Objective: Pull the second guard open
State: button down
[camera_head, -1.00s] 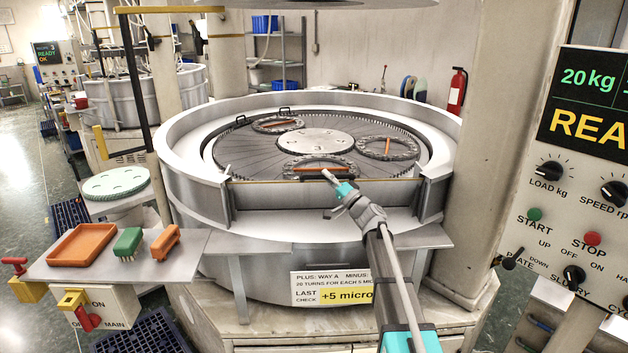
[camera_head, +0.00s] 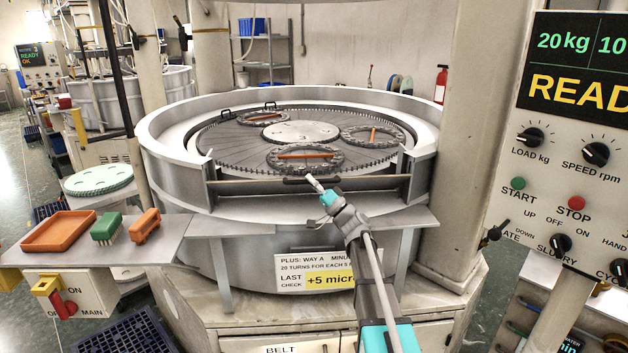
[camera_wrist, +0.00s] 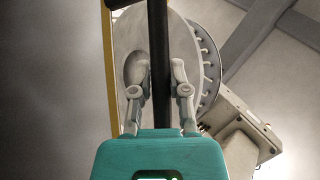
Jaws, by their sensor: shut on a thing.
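The guard (camera_head: 370,186) is a low panel with a thin yellowish top edge, across the front gap in the round grey machine's wall. Its black bar handle (camera_head: 296,181) is at the middle of that edge. My gripper (camera_head: 316,184) reaches it from the front and is shut on the handle. In the wrist view the dark handle bar (camera_wrist: 158,60) runs between the two fingers, with the yellow edge (camera_wrist: 108,70) to its left. The guard stands slightly out from the lapping plate (camera_head: 235,140); its exact tilt is hard to tell.
Several rings with orange bars, one nearest the front (camera_head: 303,158), lie on the plate. A side shelf (camera_head: 170,240) holds an orange tray (camera_head: 58,231), a green brush (camera_head: 105,228) and an orange block (camera_head: 145,225). A control console (camera_head: 570,150) stands at right. A ledge (camera_head: 385,222) lies below the guard.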

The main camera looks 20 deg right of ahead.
jog(key=s+f+b, duration=0.3)
jog(key=f+b, duration=0.7)
jog(key=shift+s+a+f, duration=0.35)
jog(key=c, duration=0.7)
grip_release()
jog(key=shift+w, duration=0.1)
jog(key=shift+o, duration=0.5)
jog(key=shift+f, duration=0.15)
